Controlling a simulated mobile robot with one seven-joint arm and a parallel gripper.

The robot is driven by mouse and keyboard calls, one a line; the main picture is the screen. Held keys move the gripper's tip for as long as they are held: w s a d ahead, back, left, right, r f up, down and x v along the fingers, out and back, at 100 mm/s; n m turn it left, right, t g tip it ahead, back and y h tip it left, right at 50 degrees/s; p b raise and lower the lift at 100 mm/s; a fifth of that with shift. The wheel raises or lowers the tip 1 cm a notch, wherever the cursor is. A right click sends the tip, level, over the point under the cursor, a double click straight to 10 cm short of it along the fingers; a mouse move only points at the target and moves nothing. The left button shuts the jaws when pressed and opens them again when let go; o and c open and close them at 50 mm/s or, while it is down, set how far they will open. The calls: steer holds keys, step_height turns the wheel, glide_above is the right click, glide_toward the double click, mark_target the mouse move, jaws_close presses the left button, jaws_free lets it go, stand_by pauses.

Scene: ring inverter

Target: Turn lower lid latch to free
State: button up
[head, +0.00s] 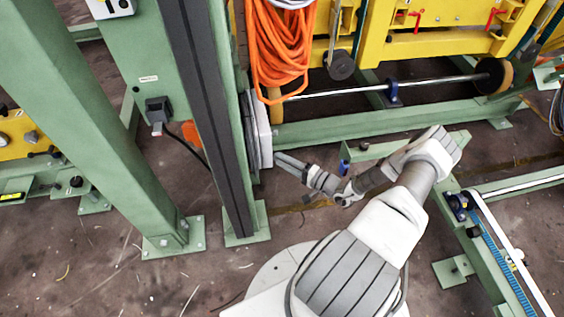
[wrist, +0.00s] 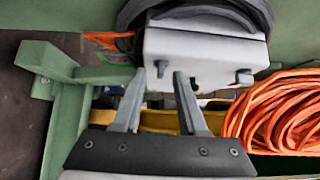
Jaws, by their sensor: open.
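A pale grey box (wrist: 205,52) with a flat lid fills the upper middle of the wrist view. Its white side (head: 262,130) shows edge-on beside the green column in the head view. Two small dark latches stick out from the box's edge: one (wrist: 162,68) appears between my fingertips, the other (wrist: 243,76) is farther right. The first looks like the lower one, as the orange cable lies on the other latch's side. My gripper (wrist: 160,75) is open, its fingers on either side of the first latch; contact cannot be told. In the head view my gripper (head: 279,160) is near the box's lower end.
A coiled orange cable (head: 278,45) hangs above the box and shows at the right of the wrist view (wrist: 285,110). A green column (head: 212,120) stands left of the box. A green beam (head: 340,128) and a yellow frame (head: 425,45) lie behind my arm.

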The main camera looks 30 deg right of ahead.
steer(key=shift+w+a, duration=0.2)
steer(key=shift+w, duration=0.15)
jaws_close()
